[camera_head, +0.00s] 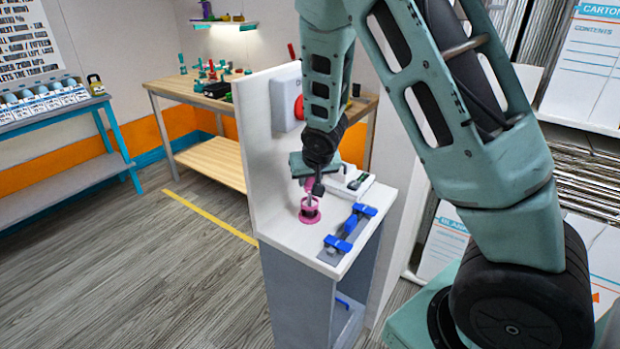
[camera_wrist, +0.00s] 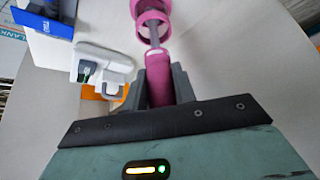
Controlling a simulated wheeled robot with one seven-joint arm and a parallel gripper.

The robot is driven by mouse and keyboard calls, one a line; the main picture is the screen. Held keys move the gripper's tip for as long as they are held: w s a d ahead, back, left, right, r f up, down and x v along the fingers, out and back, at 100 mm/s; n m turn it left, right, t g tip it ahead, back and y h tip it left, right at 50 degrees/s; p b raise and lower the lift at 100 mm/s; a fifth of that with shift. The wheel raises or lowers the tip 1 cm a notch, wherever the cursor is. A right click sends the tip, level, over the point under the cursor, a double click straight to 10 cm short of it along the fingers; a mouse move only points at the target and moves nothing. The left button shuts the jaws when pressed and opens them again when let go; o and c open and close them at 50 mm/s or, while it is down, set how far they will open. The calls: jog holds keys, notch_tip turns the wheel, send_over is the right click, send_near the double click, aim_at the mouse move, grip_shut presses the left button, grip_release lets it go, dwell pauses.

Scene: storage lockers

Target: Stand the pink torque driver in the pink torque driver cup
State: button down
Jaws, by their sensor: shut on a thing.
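The pink torque driver (camera_wrist: 160,82) has a pink handle and a thin grey shaft. My gripper (camera_wrist: 160,86) is shut on its handle, with a grey finger on each side in the wrist view. In the head view, my gripper (camera_head: 313,186) is low over the small white worktop, and the driver (camera_head: 309,186) points downward. The pink torque driver cup (camera_head: 310,215) stands on the worktop right below. In the wrist view, the shaft overlaps the cup's ring (camera_wrist: 153,17); I cannot tell how deep the tip is inside it.
A blue clamp-like fixture (camera_head: 348,232) on a grey plate lies right of the cup. A white device (camera_head: 350,184) stands behind it. A tall white panel (camera_head: 258,150) with a red button (camera_head: 299,107) rises at the left. A wooden bench (camera_head: 190,85) is farther back.

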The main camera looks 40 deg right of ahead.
jog(key=shift+f+b, duration=0.3)
dwell(0.5)
jog(key=c, duration=1.1)
grip_release()
jog(key=shift+o, duration=0.2)
jog(key=shift+r, duration=0.1)
jog(key=b+v, duration=0.1)
jog(key=v, duration=1.6)
jog(key=shift+r+b, duration=0.15)
jog(key=shift+b, duration=0.25)
